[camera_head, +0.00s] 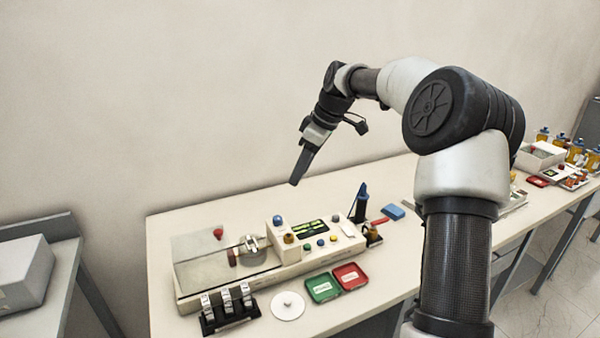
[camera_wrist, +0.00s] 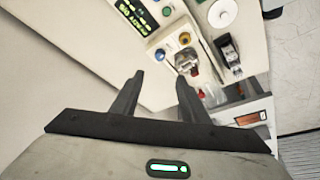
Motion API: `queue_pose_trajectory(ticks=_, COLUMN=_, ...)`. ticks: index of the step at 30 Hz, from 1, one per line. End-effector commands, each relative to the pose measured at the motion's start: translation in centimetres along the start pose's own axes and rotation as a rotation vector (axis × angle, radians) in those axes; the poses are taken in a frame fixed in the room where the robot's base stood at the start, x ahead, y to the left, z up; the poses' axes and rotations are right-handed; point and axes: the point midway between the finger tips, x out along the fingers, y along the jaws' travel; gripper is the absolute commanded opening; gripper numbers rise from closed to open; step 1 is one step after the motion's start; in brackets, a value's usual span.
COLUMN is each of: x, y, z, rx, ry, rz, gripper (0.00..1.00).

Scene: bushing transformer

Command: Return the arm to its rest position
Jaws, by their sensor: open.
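My arm is raised over the bench in the head view, bent at the elbow with the wrist hanging down. My gripper (camera_head: 294,181) is in the air above the back of the bench, apart from everything below it. In the wrist view its two dark fingers (camera_wrist: 158,85) stand well apart with nothing between them. The beige test machine (camera_head: 290,250) sits on the bench below, with a lit green display, coloured buttons and a clear cover on its left. It also shows in the wrist view (camera_wrist: 150,35), beyond the fingers.
A green tray (camera_head: 322,288) and a red tray (camera_head: 350,276) lie in front of the machine, beside a white disc (camera_head: 287,306) and a black rack (camera_head: 228,308). A grey box (camera_head: 24,272) stands on a side table. Air around my gripper is free; the wall is behind.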

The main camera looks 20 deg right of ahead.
Motion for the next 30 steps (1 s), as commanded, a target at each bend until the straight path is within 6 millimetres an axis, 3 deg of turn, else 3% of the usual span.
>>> queue_pose_trajectory(ticks=4, x=-0.1, y=-0.5, z=-0.3, rx=0.001, ry=-0.008, rz=0.002, gripper=0.41)
queue_pose_trajectory(ticks=7, x=-0.5, y=-2.9, z=-1.3, rx=0.010, ry=-0.047, rz=0.014, gripper=0.41)
queue_pose_trajectory(ticks=11, x=-1.6, y=-9.0, z=-2.4, rx=0.066, ry=-0.134, rz=0.062, gripper=0.41)
queue_pose_trajectory(ticks=14, x=-3.0, y=-14.4, z=-1.9, rx=0.152, ry=-0.185, rz=0.121, gripper=0.41)
queue_pose_trajectory(ticks=17, x=-4.6, y=-19.4, z=-0.4, rx=0.256, ry=-0.202, rz=0.186, gripper=0.41)
queue_pose_trajectory(ticks=22, x=-6.7, y=-27.1, z=4.0, rx=0.462, ry=-0.154, rz=0.269, gripper=0.41)
queue_pose_trajectory(ticks=24, x=-7.8, y=-29.1, z=6.2, rx=0.554, ry=-0.110, rz=0.303, gripper=0.41)
queue_pose_trajectory(ticks=30, x=-9.9, y=-32.2, z=11.6, rx=0.759, ry=0.023, rz=0.384, gripper=0.41)
